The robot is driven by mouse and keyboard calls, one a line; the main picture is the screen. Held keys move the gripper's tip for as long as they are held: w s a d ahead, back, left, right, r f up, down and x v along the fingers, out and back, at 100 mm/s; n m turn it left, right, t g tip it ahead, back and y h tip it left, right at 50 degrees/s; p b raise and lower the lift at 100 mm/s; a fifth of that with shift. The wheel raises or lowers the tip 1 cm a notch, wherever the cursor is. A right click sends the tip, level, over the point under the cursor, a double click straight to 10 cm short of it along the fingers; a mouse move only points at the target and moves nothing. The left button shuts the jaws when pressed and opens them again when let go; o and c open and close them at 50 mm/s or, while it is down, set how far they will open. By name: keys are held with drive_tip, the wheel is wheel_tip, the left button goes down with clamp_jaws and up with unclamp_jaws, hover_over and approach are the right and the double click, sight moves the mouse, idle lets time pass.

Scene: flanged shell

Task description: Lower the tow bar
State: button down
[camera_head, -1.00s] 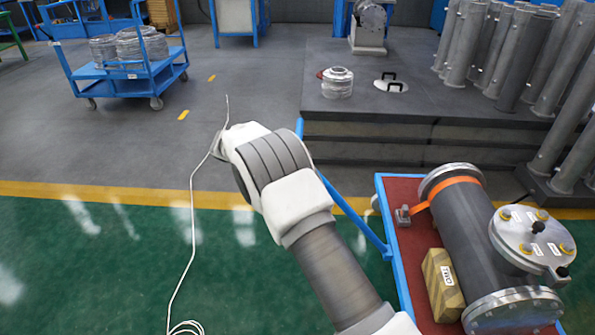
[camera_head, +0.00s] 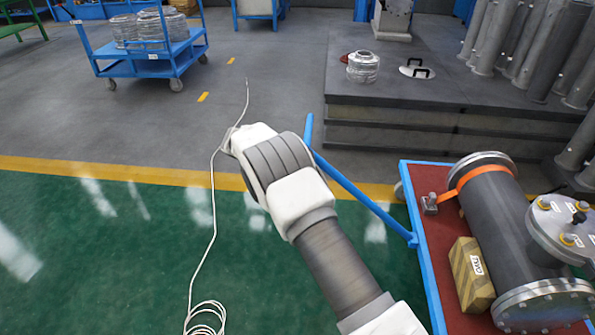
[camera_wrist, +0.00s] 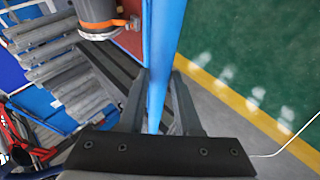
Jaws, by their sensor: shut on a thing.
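The blue tow bar (camera_head: 362,197) runs up and left from the front edge of the blue-framed cart (camera_head: 420,245), tilted, with a crossbar handle (camera_head: 309,131) at its raised end. In the wrist view the tow bar (camera_wrist: 165,55) passes between the two dark fingers of my gripper (camera_wrist: 158,88), which is shut on it. In the head view my white and grey arm hides my gripper and part of the handle end.
The cart carries a flanged grey shell (camera_head: 505,225) with an orange strap and a cardboard-coloured box (camera_head: 470,275). A dark stepped platform (camera_head: 420,110) stands behind. A white cable (camera_head: 213,200) lies on the green floor, otherwise clear at left.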

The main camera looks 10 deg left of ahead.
drive_tip(key=c, duration=0.6)
unclamp_jaws()
drive_tip(key=shift+r, duration=0.1)
drive_tip(key=p+v, duration=0.4)
drive_tip(key=v, duration=1.3)
drive_tip(key=shift+a, duration=0.2)
